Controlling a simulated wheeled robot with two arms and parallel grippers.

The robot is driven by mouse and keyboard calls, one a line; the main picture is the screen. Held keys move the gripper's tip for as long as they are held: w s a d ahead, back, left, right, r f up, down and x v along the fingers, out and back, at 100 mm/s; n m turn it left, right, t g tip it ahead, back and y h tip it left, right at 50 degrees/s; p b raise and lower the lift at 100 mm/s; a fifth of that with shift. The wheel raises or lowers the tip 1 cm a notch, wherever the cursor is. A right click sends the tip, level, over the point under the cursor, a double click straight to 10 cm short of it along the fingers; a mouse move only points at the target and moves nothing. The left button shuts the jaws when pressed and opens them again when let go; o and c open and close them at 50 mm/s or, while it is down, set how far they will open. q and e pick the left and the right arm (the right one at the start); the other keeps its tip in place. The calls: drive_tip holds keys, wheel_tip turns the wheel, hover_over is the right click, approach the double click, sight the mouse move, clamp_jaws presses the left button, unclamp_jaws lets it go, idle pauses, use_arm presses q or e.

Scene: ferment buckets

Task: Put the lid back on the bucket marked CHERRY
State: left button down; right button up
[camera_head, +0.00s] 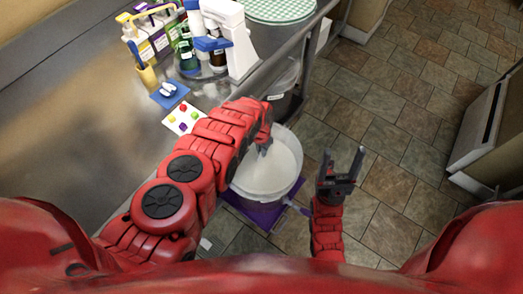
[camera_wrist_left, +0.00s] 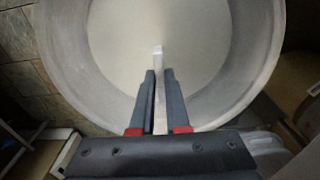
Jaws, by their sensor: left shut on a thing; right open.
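A pale, translucent bucket (camera_head: 287,193) stands on the floor on a purple mat (camera_head: 232,196). No marking on it can be read from here. A round white lid (camera_head: 284,158) shows at its top; whether it is seated or just above the rim I cannot tell. My left gripper (camera_head: 264,148) is over it, shut on a thin pale upright piece that seems to be the lid's grip. In the left wrist view, the left fingers (camera_wrist_left: 160,98) close on this piece, with the white disc (camera_wrist_left: 200,40) beyond. My right gripper (camera_head: 342,168) is open and empty, right of the bucket.
Another bucket with dark contents (camera_head: 284,103) stands behind, by the counter edge. The counter (camera_head: 90,110) at left holds bottles (camera_head: 160,38), a blue-and-white device (camera_head: 232,40) and a card with coloured dots (camera_head: 183,118). The tiled floor (camera_head: 400,130) is open at right.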

idle(0.4)
use_arm(q)
drive_tip(key=shift+c, duration=1.8)
unclamp_jaws()
drive_tip(key=shift+r+p, duration=2.85)
drive_tip(key=shift+r, duration=0.65)
clamp_jaws()
drive_tip(key=shift+f, duration=0.25)
